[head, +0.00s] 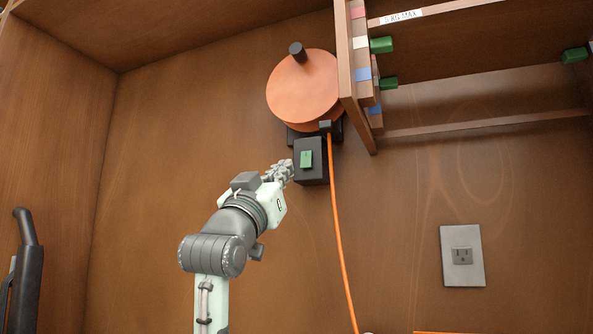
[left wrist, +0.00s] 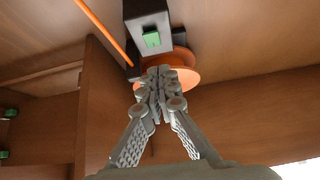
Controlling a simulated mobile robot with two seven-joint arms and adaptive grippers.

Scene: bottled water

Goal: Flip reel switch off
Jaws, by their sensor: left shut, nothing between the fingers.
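The reel (head: 303,88) is an orange disc with a dark knob, mounted on the wooden wall. Below it is a black switch box (head: 311,174) with a green switch (head: 306,159) on its face. My left gripper (head: 284,170) is shut and empty at the left side of the box; whether it touches the box I cannot tell. In the left wrist view the shut fingers (left wrist: 158,80) overlap the orange reel (left wrist: 184,78), and the green switch (left wrist: 152,39) shows beyond the fingertips on the black box (left wrist: 146,18). My right gripper is not in view.
An orange cord (head: 341,240) hangs from the reel past the right of the box. A wooden shelf (head: 362,75) with green-ended items stands to the right of the reel. A wall outlet (head: 462,256) is at lower right. The wall left of the box is clear.

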